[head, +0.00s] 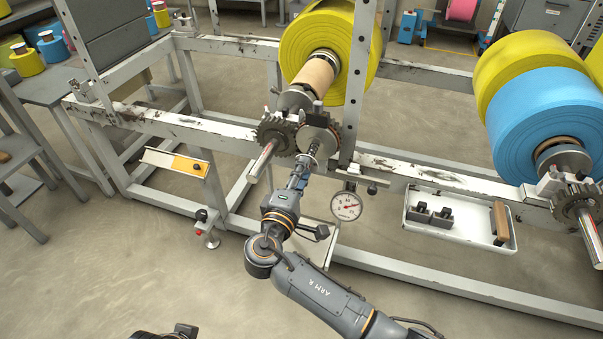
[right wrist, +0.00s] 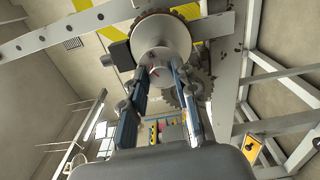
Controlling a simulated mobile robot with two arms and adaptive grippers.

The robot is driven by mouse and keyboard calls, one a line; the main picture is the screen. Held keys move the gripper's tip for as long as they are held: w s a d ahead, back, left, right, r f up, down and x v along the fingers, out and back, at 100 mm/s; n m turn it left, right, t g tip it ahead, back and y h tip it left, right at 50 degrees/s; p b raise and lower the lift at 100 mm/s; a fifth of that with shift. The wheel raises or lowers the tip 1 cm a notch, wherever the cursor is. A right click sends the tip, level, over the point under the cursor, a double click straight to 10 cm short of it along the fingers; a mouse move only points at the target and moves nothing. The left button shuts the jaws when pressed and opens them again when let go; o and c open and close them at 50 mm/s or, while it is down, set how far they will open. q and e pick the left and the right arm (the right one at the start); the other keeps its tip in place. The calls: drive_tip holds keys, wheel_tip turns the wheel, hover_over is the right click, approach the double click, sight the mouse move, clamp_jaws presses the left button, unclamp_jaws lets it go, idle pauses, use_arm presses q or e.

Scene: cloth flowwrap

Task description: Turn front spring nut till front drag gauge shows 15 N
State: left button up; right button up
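The front brake shaft carries a disc (head: 318,139) and a coil spring (head: 313,150). The disc also shows in the right wrist view (right wrist: 160,36). My right gripper (head: 301,176) is at the free end of this shaft, in line with it. In the right wrist view its two fingers (right wrist: 159,68) stand on either side of the shaft end, below the disc. The spring nut is not clearly made out there; whether the fingertips touch it cannot be told. The round drag gauge (head: 346,206) hangs right of the gripper, its red needle pointing right; the numbers are too small to read.
A toothed wheel (head: 276,136) sits just left of the disc. A yellow roll (head: 335,50) is behind, and blue (head: 545,120) and yellow rolls are at right. A white tray (head: 460,236) with dark blocks hangs on the frame. A post (head: 360,90) rises near the disc.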

drive_tip(key=shift+o, duration=1.2)
drive_tip(key=v, duration=1.2)
